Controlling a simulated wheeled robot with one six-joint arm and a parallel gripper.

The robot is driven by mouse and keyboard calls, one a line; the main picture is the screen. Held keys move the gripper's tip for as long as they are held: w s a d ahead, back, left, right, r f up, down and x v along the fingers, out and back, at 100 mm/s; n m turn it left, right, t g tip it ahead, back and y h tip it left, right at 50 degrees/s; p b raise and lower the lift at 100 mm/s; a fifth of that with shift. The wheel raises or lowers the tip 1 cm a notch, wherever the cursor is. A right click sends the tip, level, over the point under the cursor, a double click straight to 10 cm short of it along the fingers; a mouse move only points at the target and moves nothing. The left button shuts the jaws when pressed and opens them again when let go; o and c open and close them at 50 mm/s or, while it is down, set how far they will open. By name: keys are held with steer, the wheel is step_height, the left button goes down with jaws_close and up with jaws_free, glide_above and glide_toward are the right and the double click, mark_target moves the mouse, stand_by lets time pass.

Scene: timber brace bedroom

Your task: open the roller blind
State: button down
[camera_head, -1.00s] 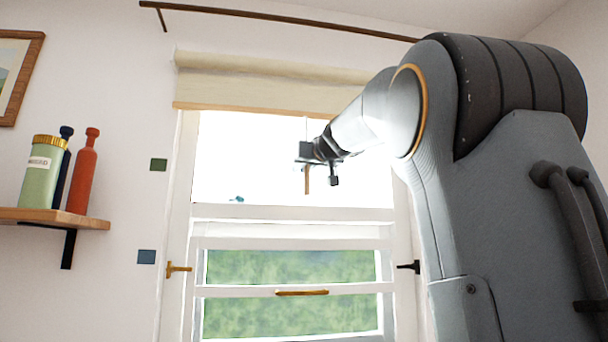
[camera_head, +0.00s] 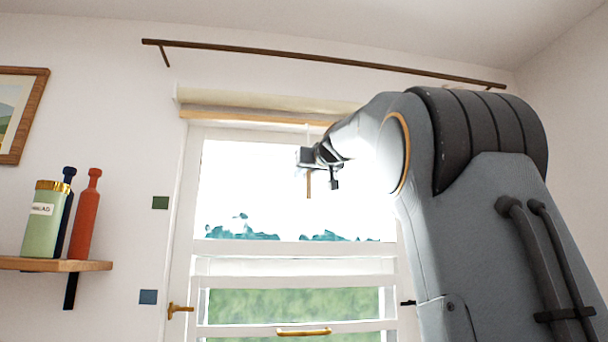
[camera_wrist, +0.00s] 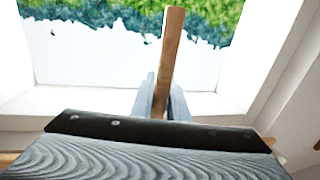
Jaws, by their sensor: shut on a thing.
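The roller blind (camera_head: 200,97) is a cream roll at the top of the window, with a wooden bottom bar (camera_head: 225,117) close under the roll. A thin cord hangs from the bar towards a wooden pull handle (camera_head: 309,184). My gripper (camera_head: 306,158) is in front of the upper window pane and is shut on the pull handle, whose lower part sticks out below the jaws. In the wrist view the pull handle (camera_wrist: 170,55) stands out between the two fingers. My gripper's grip point is partly hidden there.
The window (camera_head: 290,180) has an upper pane and a lower sash with a brass handle (camera_head: 303,332). A dark curtain rod (camera_head: 320,60) runs above the blind. A shelf (camera_head: 55,265) with bottles and a framed picture (camera_head: 22,112) are at the left.

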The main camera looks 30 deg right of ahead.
steer(key=c, duration=1.7)
jaws_free()
steer(key=shift+s+a+b, duration=0.15)
steer(key=shift+s+b, duration=0.9)
steer(key=shift+s, duration=0.9)
steer(key=shift+s+a+b, duration=0.15)
steer(key=shift+s+b, duration=0.85)
steer(key=shift+s, duration=0.95)
